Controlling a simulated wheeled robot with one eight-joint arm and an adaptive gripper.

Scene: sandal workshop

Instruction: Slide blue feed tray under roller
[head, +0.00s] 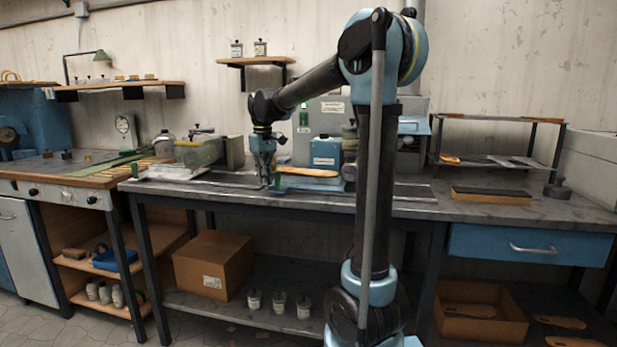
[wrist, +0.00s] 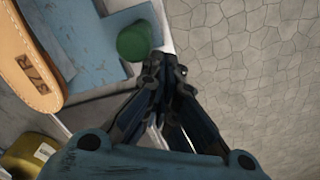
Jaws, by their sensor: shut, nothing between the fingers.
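The blue feed tray (head: 310,184) lies on the bench, with a tan sandal sole (head: 308,172) on top. In the wrist view the worn blue tray surface (wrist: 92,45) fills the upper left, with the stamped sole (wrist: 25,55) beside it. A green knob (wrist: 135,42) stands at the tray's edge. My gripper (head: 267,182) is low over the bench at the tray's left end. In the wrist view my gripper (wrist: 166,68) is shut and empty, close beside the knob; whether they touch I cannot tell. The roller cannot be made out clearly; my arm hides part of the machine.
A blue container (head: 325,152) stands behind the tray. A green-grey machine (head: 200,150) stands to the left on the bench. A dark-topped block (head: 491,195) lies at the right. The bench's front strip is mostly clear. Tiled floor (wrist: 245,70) shows beyond the edge.

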